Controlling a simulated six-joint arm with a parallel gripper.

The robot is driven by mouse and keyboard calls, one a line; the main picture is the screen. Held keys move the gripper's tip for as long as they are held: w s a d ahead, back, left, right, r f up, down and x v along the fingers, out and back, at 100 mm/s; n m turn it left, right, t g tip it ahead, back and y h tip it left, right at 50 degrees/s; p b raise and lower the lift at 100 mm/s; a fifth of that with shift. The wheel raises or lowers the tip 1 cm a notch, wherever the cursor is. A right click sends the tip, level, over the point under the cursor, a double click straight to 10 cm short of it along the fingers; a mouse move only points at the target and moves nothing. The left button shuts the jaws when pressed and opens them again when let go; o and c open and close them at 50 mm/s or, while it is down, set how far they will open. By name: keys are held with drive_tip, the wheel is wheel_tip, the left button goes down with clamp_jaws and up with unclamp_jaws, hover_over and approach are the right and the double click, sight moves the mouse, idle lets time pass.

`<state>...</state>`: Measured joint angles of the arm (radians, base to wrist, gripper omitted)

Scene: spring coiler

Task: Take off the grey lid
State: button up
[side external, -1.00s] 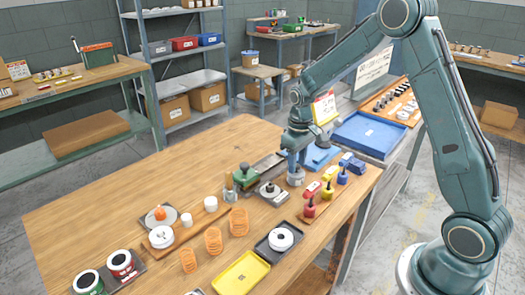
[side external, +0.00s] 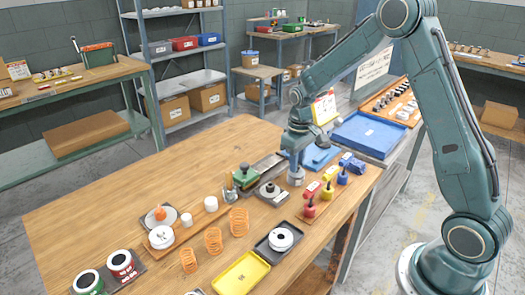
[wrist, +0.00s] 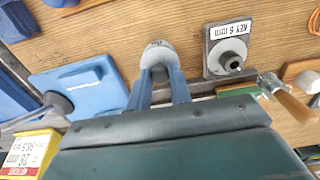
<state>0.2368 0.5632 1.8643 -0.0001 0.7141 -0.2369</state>
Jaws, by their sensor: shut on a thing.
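My gripper (wrist: 160,88) is shut on a grey rounded piece, which I take to be the grey lid (wrist: 157,56); its fingers sit on either side of it. In the side view the grey lid (side external: 296,180) shows as a short grey cylinder under my gripper (side external: 295,169), low at the wooden bench, right of the coiler. I cannot tell whether it rests on something or is lifted. What lies under it is hidden.
The green coiler (side external: 246,176) is to the left. Red, yellow and blue tools (side external: 328,190) stand close on the right. A blue tray (side external: 370,134) is behind.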

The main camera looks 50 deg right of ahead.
drive_tip(key=shift+r, duration=0.25)
drive_tip(key=shift+r, duration=0.25)
drive_tip(key=shift+r, duration=0.2)
idle(0.3)
drive_tip(key=shift+r, duration=0.85)
drive_tip(key=s+a+n, duration=0.1)
drive_tip(key=a+n, duration=0.5)
drive_tip(key=a, duration=1.1)
drive_tip(key=shift+a+r, duration=0.2)
drive_tip(key=shift+a, duration=0.1)
